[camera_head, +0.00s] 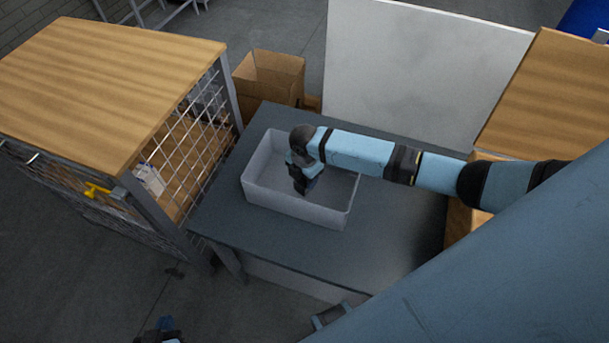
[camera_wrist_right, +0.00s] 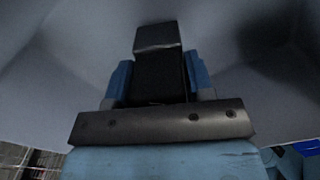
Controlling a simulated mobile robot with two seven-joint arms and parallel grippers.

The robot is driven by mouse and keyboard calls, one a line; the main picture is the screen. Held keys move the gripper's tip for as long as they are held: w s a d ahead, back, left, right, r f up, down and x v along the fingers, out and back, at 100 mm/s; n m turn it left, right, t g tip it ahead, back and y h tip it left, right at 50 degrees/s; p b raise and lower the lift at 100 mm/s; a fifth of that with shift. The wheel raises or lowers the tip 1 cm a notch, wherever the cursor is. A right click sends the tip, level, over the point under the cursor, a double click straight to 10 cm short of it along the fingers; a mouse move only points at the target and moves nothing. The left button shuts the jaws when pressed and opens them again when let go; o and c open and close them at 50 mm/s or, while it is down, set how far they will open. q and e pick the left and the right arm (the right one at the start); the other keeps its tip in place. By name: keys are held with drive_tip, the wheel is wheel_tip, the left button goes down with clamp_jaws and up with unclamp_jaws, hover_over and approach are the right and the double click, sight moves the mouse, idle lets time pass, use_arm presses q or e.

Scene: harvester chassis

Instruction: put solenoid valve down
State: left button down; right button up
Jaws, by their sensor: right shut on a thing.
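My right gripper (camera_head: 306,186) reaches down inside a light grey open bin (camera_head: 295,208), below the rim. In the right wrist view its two blue fingers (camera_wrist_right: 158,80) are shut on a dark block with a grey end, which I take to be the solenoid valve (camera_wrist_right: 158,60). Bin walls surround it in that view; I cannot tell whether the valve touches the bin floor. In the head view the valve is hard to tell from the dark gripper. Part of my left gripper (camera_head: 160,330) shows at the bottom edge, low and away from the table; its fingers are unclear.
The bin stands on a dark grey table (camera_head: 400,235) with free surface to its right and front. A wire-mesh cage with a wooden top (camera_head: 100,85) stands at left. A cardboard box (camera_head: 270,78), a white panel (camera_head: 420,70) and a wooden surface (camera_head: 550,95) stand behind and right.

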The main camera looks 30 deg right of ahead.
drive_tip(key=o, duration=1.3)
drive_tip(key=shift+o, duration=0.2)
wheel_tip(320, 180, up, 12)
drive_tip(key=shift+r, duration=0.1)
